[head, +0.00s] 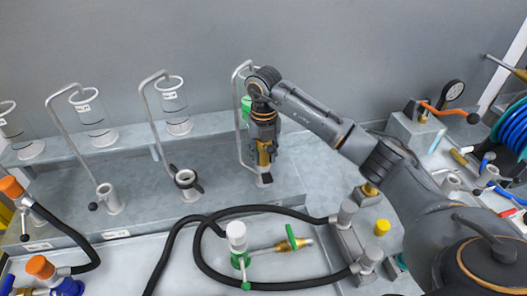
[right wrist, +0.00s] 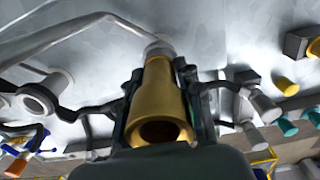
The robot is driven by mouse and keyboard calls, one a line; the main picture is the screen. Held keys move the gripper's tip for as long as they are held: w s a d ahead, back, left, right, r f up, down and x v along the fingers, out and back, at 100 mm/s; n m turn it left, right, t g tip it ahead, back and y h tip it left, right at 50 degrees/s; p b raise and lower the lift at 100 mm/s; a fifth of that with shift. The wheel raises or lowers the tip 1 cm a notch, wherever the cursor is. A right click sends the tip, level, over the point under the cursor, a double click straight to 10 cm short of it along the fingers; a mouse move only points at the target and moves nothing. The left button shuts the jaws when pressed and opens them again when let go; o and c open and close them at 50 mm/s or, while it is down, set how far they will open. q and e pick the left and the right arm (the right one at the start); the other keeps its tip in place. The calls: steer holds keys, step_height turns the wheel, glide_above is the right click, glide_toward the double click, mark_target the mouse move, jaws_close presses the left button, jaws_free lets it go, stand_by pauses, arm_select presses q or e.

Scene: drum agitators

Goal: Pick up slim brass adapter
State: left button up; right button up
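The slim brass adapter (head: 264,153) is a hollow, tapering gold-coloured piece at the third bent-pipe stand. In the right wrist view the brass adapter (right wrist: 158,105) has its wide open end toward the camera and its narrow end toward a pale round fitting (right wrist: 159,48). My right gripper (head: 264,162) points down over it, with dark fingers close along both sides. The right gripper (right wrist: 160,82) appears shut on the adapter. Whether the adapter's lower end still touches the fitting is hidden. My left gripper is not in view.
Bent-pipe stands with clear cylinders (head: 173,105) line the back ledge. A black hose (head: 215,254) loops around a white-topped green valve (head: 238,240) in front. A yellow cap (head: 382,227) and a gauge (head: 452,92) are to the right. Orange-capped valves (head: 40,267) stand at left.

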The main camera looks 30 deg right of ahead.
mark_target(263, 151)
jaws_close()
steer(key=shift+r, duration=0.1)
steer(key=shift+r+b, duration=0.5)
steer(key=shift+b, duration=0.05)
steer(key=r, duration=0.1)
steer(key=s+r+b, duration=0.1)
steer(key=a+r+b, duration=0.1)
steer(key=r, duration=0.1)
steer(key=shift+s, duration=0.25)
steer(key=s+a+r+b, duration=0.1)
steer(key=s+a+r, duration=0.5)
steer(key=s+r, duration=0.2)
steer(key=s, duration=0.2)
steer(key=shift+s+a, duration=0.15)
steer(key=shift+s, duration=0.15)
